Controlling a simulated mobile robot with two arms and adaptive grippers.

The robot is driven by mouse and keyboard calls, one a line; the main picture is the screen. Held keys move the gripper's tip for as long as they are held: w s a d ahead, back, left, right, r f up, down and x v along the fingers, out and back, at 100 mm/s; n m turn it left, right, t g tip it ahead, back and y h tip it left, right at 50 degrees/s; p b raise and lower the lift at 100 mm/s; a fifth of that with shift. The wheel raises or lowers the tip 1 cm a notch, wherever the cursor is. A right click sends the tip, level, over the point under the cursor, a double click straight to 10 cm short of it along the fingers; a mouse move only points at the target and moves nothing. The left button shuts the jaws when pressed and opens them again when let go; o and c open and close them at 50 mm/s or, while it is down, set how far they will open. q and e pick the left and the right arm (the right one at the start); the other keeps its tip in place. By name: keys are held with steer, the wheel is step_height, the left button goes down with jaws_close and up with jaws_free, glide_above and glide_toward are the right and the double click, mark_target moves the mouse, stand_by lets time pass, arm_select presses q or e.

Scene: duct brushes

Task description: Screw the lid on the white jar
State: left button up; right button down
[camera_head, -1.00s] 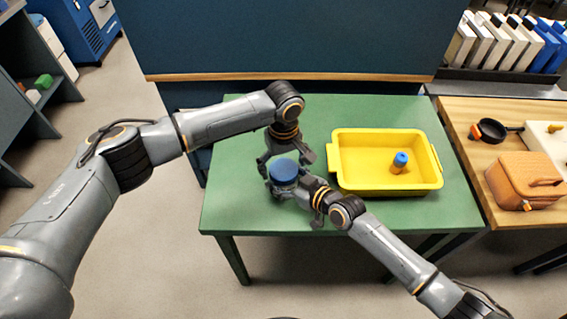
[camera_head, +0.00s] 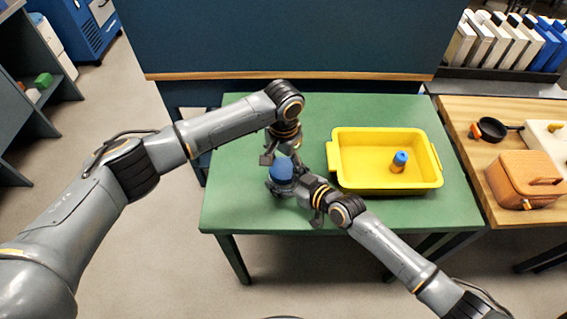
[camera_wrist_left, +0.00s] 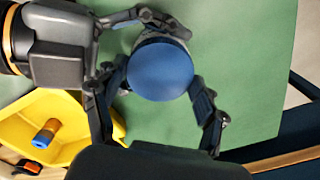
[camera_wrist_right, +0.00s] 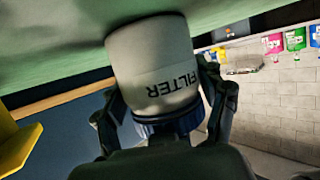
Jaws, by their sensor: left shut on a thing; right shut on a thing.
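The white jar (camera_wrist_right: 155,50), marked FILTER, stands upright on the green table and appears upside down in the right wrist view. The round blue lid (camera_head: 281,169) sits on its top; the lid also shows in the left wrist view (camera_wrist_left: 160,70) and as a ribbed band in the right wrist view (camera_wrist_right: 168,125). My right gripper (camera_wrist_right: 165,95) is shut on the jar from the front right. Whether the lid is threaded tight cannot be told.
A yellow bin (camera_head: 350,180) stands just right of the jar, with a blue-and-orange bottle (camera_head: 399,162) inside. The green table (camera_head: 235,200) is clear to the left. A wooden table (camera_head: 470,150) with a pan and an orange case stands at the right.

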arm_select(q)
steer(key=m, duration=0.6)
steer(key=shift+m, duration=0.4)
arm_select(e)
steer(key=shift+f, duration=0.1)
arm_select(q)
steer(key=m, duration=0.7)
steer(key=shift+m, duration=0.4)
steer(key=o, duration=1.4)
steer(key=shift+c, duration=0.2)
step_height(320, 180, up, 12)
